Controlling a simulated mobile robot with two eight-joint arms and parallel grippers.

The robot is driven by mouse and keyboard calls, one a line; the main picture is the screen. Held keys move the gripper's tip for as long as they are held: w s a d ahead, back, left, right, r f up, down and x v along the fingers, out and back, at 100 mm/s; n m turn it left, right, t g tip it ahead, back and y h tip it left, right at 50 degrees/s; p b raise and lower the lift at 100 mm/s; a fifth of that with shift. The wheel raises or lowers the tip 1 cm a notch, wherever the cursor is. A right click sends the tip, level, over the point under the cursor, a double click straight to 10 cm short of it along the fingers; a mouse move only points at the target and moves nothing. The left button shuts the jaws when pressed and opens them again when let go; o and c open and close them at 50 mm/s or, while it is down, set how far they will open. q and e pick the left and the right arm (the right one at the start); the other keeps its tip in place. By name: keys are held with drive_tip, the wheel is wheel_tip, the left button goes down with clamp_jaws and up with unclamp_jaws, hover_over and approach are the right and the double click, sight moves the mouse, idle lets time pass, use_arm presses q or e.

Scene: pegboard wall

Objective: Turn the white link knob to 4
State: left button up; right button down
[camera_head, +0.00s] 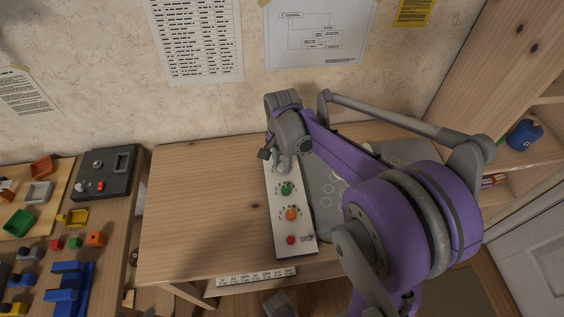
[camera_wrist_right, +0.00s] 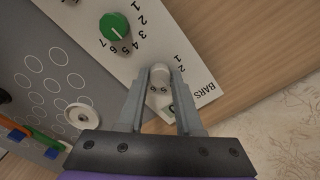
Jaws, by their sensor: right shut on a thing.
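The white knob (camera_wrist_right: 160,74) sits on a pale control panel (camera_head: 296,240) that lies on the wooden table. In the right wrist view my right gripper (camera_wrist_right: 161,82) has one finger on each side of this knob and is shut on it. Digits 1 and 2 show beside the knob; its other digits are partly hidden by the fingers, and I cannot tell its setting. In the head view the right gripper (camera_head: 284,158) reaches down over the panel's far end and largely hides the knob. My left gripper is out of view.
A dark box (camera_head: 108,172) stands on the left table among coloured blocks. The table left of the panel is clear.

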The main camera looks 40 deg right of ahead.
sight(282, 166)
drive_tip(key=c, duration=0.6)
unclamp_jaws()
wheel_tip(282, 166, up, 11)
drive_tip(key=shift+f+p, duration=0.1)
drive_tip(key=shift+p, duration=0.6)
drive_tip(key=s+a+n+t+p, duration=0.1)
drive_tip(key=s+a+n+p, duration=0.1)
drive_tip(key=s+a+n, duration=0.2)
drive_tip(key=s+a+n+t+p, duration=0.2)
drive_tip(key=s+a+n, duration=0.2)
drive_tip(key=a+n, duration=0.1)
drive_tip(key=s+a+n+t+p, duration=0.2)
drive_tip(key=s+a+n, duration=0.2)
drive_tip(key=n, duration=0.1)
drive_tip(key=shift+s+a+f+n+p, duration=0.2)
drive_tip(key=shift+s+a+n+p, duration=0.1)
drive_tip(key=shift+n+p, duration=0.1)
